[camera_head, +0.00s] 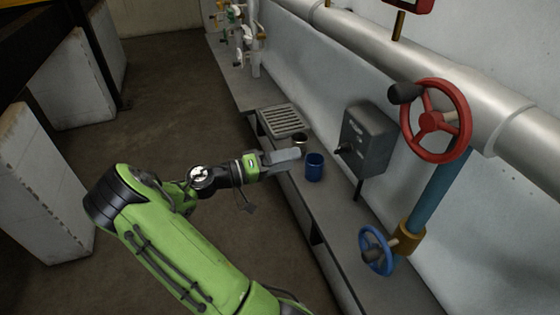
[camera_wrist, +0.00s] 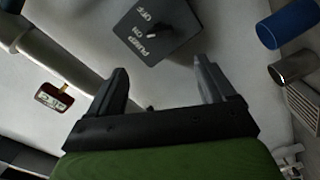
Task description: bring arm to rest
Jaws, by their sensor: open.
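My arm is stretched out over the grey ledge (camera_head: 335,250) in the head view. My gripper (camera_head: 286,155) is beside the blue cup (camera_head: 314,168), to its left in the picture. In the wrist view my gripper (camera_wrist: 160,70) has its two fingers spread, with nothing held between them. Beyond the fingertips is the grey pump switch box (camera_head: 368,138), whose face with OFF and ON lettering also shows in the wrist view (camera_wrist: 150,28).
A metal cup (camera_wrist: 293,66) and a drain grate (camera_head: 283,121) are near the blue cup. A red handwheel (camera_head: 433,121) and a blue handwheel (camera_head: 376,250) stick out at the right. The floor (camera_head: 165,110) left of the ledge is clear.

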